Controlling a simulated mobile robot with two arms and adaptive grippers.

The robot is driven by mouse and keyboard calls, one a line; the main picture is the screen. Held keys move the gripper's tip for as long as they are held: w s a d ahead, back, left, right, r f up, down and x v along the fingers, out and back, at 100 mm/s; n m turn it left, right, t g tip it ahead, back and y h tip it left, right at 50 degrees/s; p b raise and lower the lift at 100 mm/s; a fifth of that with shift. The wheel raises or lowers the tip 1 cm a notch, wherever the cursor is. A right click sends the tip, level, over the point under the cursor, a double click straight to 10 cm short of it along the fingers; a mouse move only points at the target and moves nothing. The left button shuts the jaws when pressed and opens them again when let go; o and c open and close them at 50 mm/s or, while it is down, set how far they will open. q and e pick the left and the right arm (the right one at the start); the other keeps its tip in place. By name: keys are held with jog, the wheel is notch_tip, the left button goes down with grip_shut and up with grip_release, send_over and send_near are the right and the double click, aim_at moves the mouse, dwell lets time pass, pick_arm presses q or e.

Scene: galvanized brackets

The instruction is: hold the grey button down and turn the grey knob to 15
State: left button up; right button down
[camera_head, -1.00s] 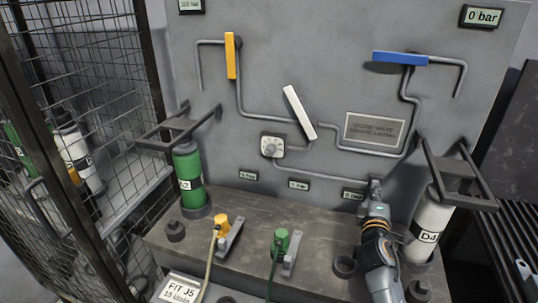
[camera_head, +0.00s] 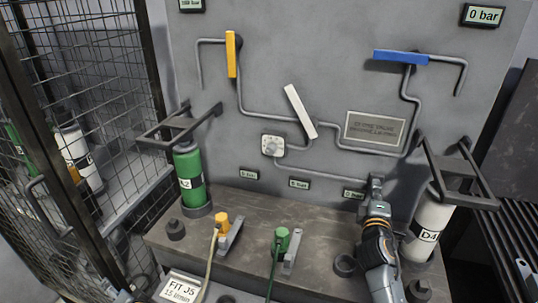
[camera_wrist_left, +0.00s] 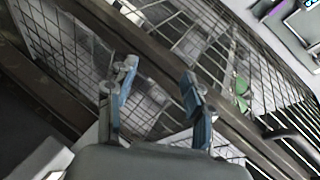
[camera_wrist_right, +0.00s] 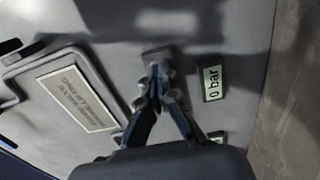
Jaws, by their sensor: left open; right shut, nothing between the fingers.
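The grey knob (camera_head: 272,146) sits on a small white dial plate on the grey panel; its numbers are too small to read. My right gripper (camera_head: 376,182) is shut and empty, pointing at the lower right of the panel beside a small display. In the right wrist view its closed fingertips (camera_wrist_right: 160,75) are at a small grey square piece (camera_wrist_right: 157,54), which may be the grey button; they largely cover it, and I cannot tell whether it is pressed. My left gripper is open and empty in the left wrist view (camera_wrist_left: 157,80), facing the mesh fence, far from the knob.
A white lever (camera_head: 300,111), a yellow lever (camera_head: 231,55) and a blue lever (camera_head: 400,58) stand on piping around the knob. A green cylinder (camera_head: 188,172) and a white cylinder (camera_head: 430,222) flank the bench (camera_head: 320,225). The mesh fence (camera_head: 95,80) is at the left.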

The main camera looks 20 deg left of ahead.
pick_arm(q)
jog(key=r, duration=0.3)
jog(key=w+r+n+y, duration=0.1)
jog(key=r, duration=0.2)
jog(key=w+a+r+n+y, duration=0.1)
jog(key=r, duration=0.2)
jog(key=shift+r, duration=0.15)
jog(key=w+d+r+n+t, duration=0.2)
jog(key=w+r, duration=0.1)
jog(key=r, duration=0.3)
jog(key=m+t+h, duration=0.1)
jog(key=t+h, duration=0.9)
jog(key=h, duration=0.4)
send_near(270, 152)
jog(key=w, duration=0.9)
jog(key=shift+a+f, duration=0.2)
jog(key=shift+a, duration=0.1)
jog(key=shift+c, duration=0.2)
jog(key=shift+m, duration=0.3)
grip_shut()
